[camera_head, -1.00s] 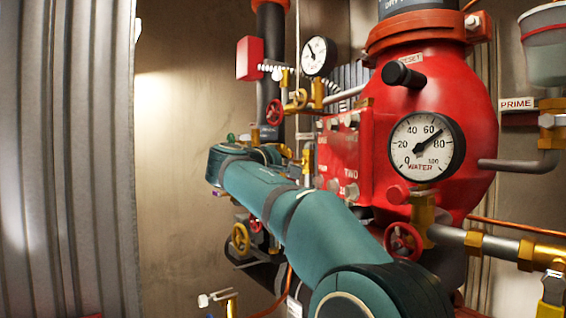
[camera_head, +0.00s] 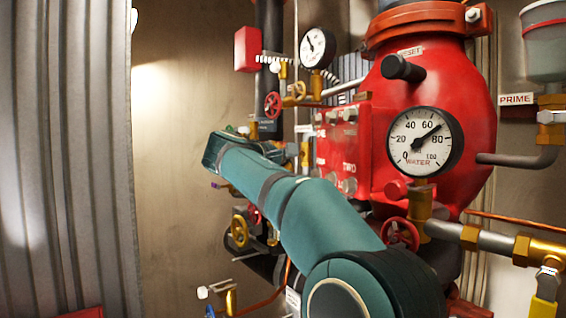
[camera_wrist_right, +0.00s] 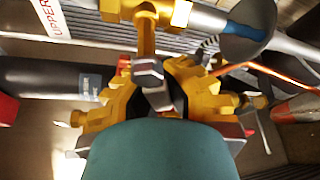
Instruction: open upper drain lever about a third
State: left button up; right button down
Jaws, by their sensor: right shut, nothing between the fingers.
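My right arm reaches across the head view to the left, its teal wrist (camera_head: 225,152) beside the pipework left of the red valve body. Its fingers are mostly hidden there. In the wrist view my right gripper (camera_wrist_right: 152,92) is shut and empty, close below a brass valve (camera_wrist_right: 146,14). A white label reading "UPPER" (camera_wrist_right: 50,17) lies left of that valve. A grey bar (camera_wrist_right: 207,20) runs right from the brass valve; I cannot tell whether it is the upper drain lever. Whether the fingers touch anything is unclear. My left gripper is not in view.
The red valve body (camera_head: 435,85) carries a water gauge (camera_head: 425,142) and a red handwheel (camera_head: 400,235) close to my forearm. A brass handwheel (camera_head: 239,231) and a white-ended handle (camera_head: 215,291) sit below my wrist. A bare wall (camera_head: 190,90) stands left of the pipes.

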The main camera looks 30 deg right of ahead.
jog(key=c, duration=0.9)
grip_release()
jog(key=shift+a, duration=0.15)
jog(key=shift+c, duration=0.2)
jog(key=v, duration=1.2)
jog(key=shift+f, duration=0.1)
